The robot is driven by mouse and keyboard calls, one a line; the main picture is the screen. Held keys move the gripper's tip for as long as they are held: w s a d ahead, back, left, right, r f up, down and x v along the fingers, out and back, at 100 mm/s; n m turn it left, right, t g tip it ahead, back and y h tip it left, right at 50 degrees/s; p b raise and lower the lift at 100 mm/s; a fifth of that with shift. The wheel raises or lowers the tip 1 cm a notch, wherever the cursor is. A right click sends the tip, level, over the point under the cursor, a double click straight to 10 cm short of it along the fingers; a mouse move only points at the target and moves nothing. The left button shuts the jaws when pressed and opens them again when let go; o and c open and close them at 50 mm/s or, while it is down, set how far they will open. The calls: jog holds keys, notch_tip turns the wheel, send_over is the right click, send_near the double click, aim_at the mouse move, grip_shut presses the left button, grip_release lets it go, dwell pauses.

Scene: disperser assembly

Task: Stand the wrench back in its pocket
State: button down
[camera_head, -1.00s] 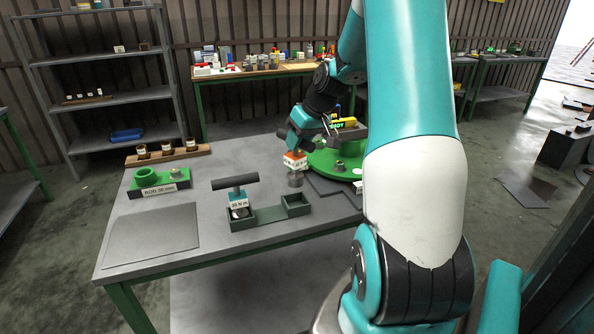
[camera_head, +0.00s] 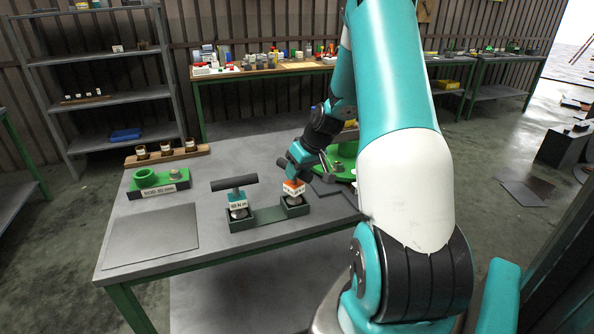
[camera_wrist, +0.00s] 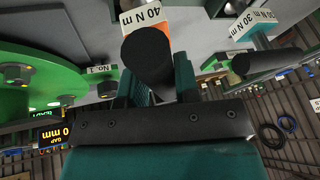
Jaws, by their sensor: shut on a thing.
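The wrench (camera_head: 293,188) is orange with a white label and stands about upright at the right pocket of the dark green holder (camera_head: 266,216). Its lower end is at or inside the pocket's mouth; I cannot tell whether it touches the bottom. My gripper (camera_head: 298,172) is shut on its upper part, from above. In the wrist view the black handle (camera_wrist: 147,57) lies between the fingers, with a "40 N m" label (camera_wrist: 145,17) beyond it. Another wrench (camera_head: 238,200), teal with a black crossbar and "30 N m" label, stands in the left pocket.
A round green flanged part (camera_head: 345,160) lies close behind and right of my gripper. A green block with a ring (camera_head: 158,183) and a wooden rack of jars (camera_head: 168,154) stand at the left. The grey plate (camera_head: 150,236) at the front left is bare.

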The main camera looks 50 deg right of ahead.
jog(key=c, duration=0.8)
grip_release()
jog(key=shift+c, duration=0.2)
jog(key=shift+r, duration=0.2)
jog(key=b+v, duration=0.1)
jog(key=v, duration=1.1)
jog(key=w+a+r+n+g+y, duration=0.1)
jog(key=a+r+n, duration=0.1)
jog(key=a, duration=1.1)
jog(key=w+a+r+n+g+y, duration=0.1)
jog(key=a+r+n, duration=0.1)
jog(key=a, duration=1.1)
jog(key=s+a+n+g, duration=0.3)
jog(key=s+a+n, duration=0.2)
jog(key=s+a, duration=1.1)
jog(key=shift+s+a+r+y, duration=0.2)
jog(key=shift+a+r+y, duration=0.2)
jog(key=shift+a+r, duration=0.1)
